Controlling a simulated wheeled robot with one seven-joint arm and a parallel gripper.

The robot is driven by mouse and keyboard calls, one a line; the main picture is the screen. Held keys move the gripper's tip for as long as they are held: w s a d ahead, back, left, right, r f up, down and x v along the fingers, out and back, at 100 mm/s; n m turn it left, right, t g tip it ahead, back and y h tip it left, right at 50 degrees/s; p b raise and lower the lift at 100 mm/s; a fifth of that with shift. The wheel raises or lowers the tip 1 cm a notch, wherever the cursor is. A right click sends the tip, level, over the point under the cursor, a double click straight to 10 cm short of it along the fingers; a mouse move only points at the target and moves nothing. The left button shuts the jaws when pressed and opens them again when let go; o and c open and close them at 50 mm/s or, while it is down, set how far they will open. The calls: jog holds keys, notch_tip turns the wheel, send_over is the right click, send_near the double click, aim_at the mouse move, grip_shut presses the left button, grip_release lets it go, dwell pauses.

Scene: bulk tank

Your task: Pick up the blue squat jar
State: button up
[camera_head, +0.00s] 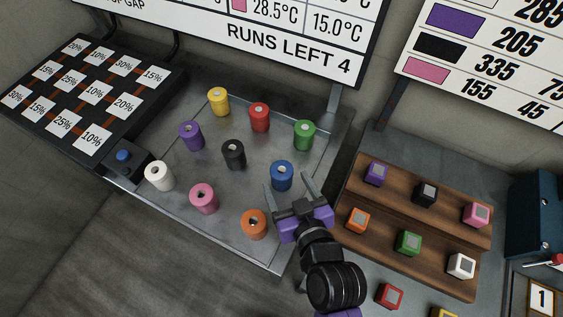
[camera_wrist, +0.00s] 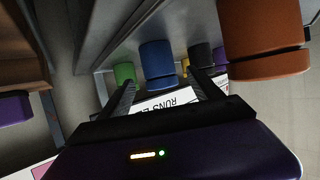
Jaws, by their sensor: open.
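The blue squat jar (camera_head: 282,175) stands upright on the grey metal tray (camera_head: 150,195) in the head view, on its right side. My gripper (camera_head: 289,190) is open, with its two fingers pointing toward the blue jar. In the head view the fingertips appear on either side of the jar's lower part. In the wrist view the blue jar (camera_wrist: 158,62) appears beyond the fingers, in the gap between them (camera_wrist: 160,90), and the picture is turned upside down. I see no clear contact, and the exact distance cannot be told.
An orange jar (camera_head: 254,223) stands close left of my gripper, with green (camera_head: 304,135), black (camera_head: 234,154) and pink (camera_head: 203,198) jars around. A wooden stepped rack (camera_head: 395,255) with coloured cubes is to the right. A large sign (camera_head: 270,35) stands behind the tray.

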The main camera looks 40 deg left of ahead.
aim_at(278, 165)
jog(key=x, duration=0.5)
jog(key=p+x, duration=0.1)
jog(key=x, duration=0.1)
jog(key=shift+w+a+r, duration=0.15)
jog(key=shift+a, duration=0.15)
jog(key=c, duration=1.6)
jog(key=shift+r, duration=0.15)
notch_tip(278, 165, up, 20)
jog(key=shift+f, duration=0.1)
